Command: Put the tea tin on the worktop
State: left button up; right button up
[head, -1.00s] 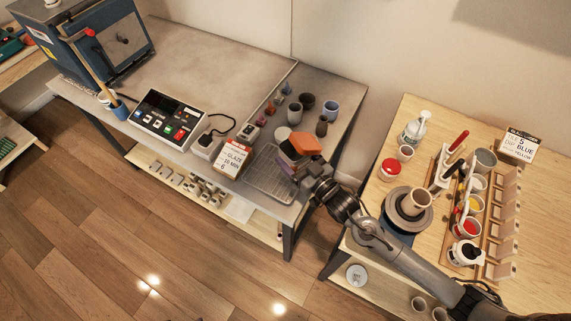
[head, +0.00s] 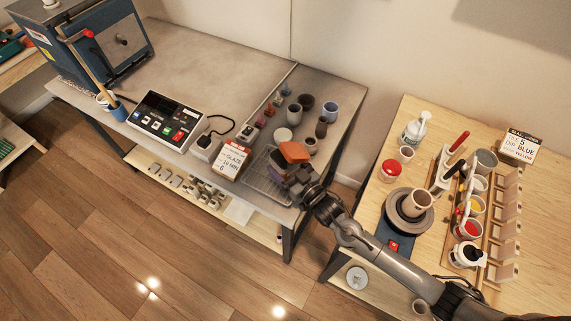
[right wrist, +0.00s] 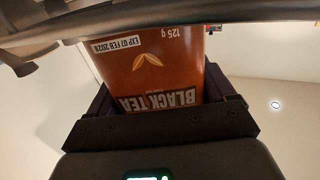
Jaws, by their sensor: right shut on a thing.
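The tea tin (head: 293,152) is orange-brown. In the right wrist view the tin (right wrist: 152,75) shows a "BLACK TEA" label, upside down in the picture. My right gripper (head: 284,168) is shut on it, with the tin between the dark jaws. In the head view the tin is over the right part of the grey metal worktop (head: 222,60), above a wire tray (head: 262,183). I cannot tell whether the tin touches anything beneath it. My left gripper is in neither view now.
Cups and small pots (head: 305,102) stand behind the tin. A glaze card (head: 232,160) and a control box (head: 166,119) are to its left. The worktop's back middle is bare. A wooden table (head: 540,205) with a pottery wheel (head: 408,212) and paint pots is at right.

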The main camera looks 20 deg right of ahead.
jog(key=shift+f, duration=0.15)
jog(key=o, duration=1.2)
jog(key=shift+c, duration=0.2)
